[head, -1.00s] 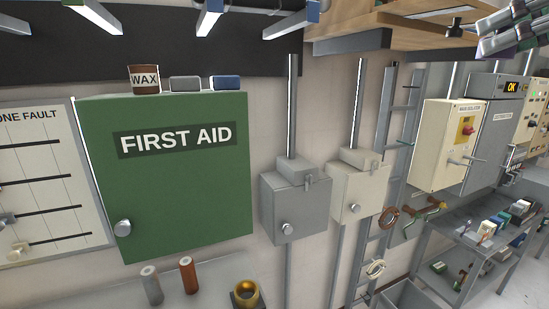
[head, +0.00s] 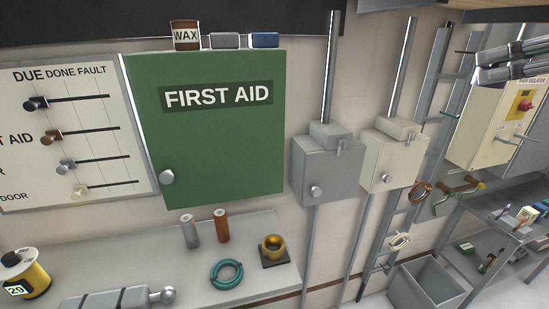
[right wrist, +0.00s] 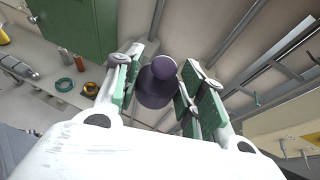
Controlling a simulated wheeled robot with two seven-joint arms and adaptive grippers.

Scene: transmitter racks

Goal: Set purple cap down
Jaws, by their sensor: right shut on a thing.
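The dark purple cap (right wrist: 157,86) is a round piece with a knob, seen in the right wrist view. My right gripper (right wrist: 160,74) is shut on it, with green-padded fingers on both sides. In the head view my right gripper (head: 512,64) shows only in part at the upper right edge, in the air in front of the wall cabinets. The cap cannot be made out clearly there. My left gripper is not in view.
A green first aid cabinet (head: 215,130) hangs above. A grey bin (head: 428,285) stands beside a ladder.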

